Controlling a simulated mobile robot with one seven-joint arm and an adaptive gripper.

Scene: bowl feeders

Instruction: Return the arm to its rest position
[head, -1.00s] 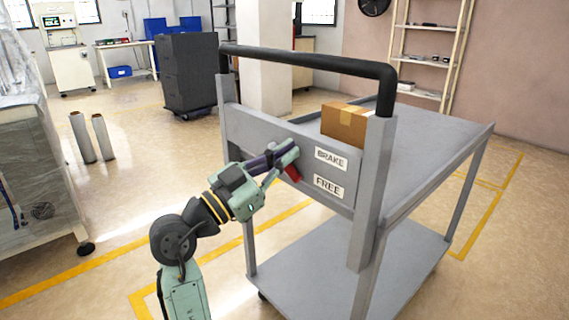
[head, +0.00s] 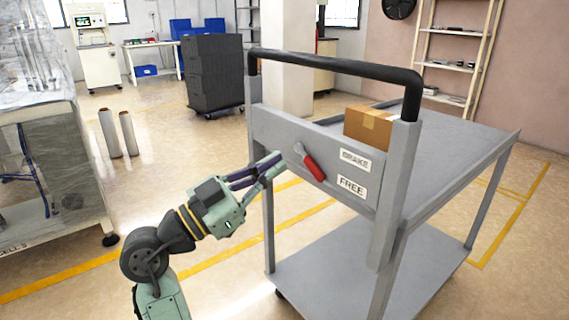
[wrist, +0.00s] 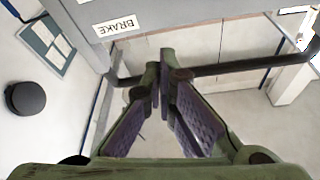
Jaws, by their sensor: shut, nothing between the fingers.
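My gripper (head: 275,164) is shut and empty in the head view, in front of and left of the cart's grey end panel. Its closed fingers also show in the wrist view (wrist: 165,65). A red-handled brake lever (head: 314,167) sits on the panel, just right of the fingertips and apart from them. It slants down to the right, with its red end toward the FREE label (head: 351,187). The BRAKE label (head: 355,160) is above that and shows upside down in the wrist view (wrist: 116,25).
The grey cart (head: 450,150) has a black push handle (head: 340,66) and carries a cardboard box (head: 372,126). Two rolls (head: 119,133) stand on the floor at left, beside a plastic-wrapped machine (head: 45,150). Black stacked crates (head: 215,72) stand behind.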

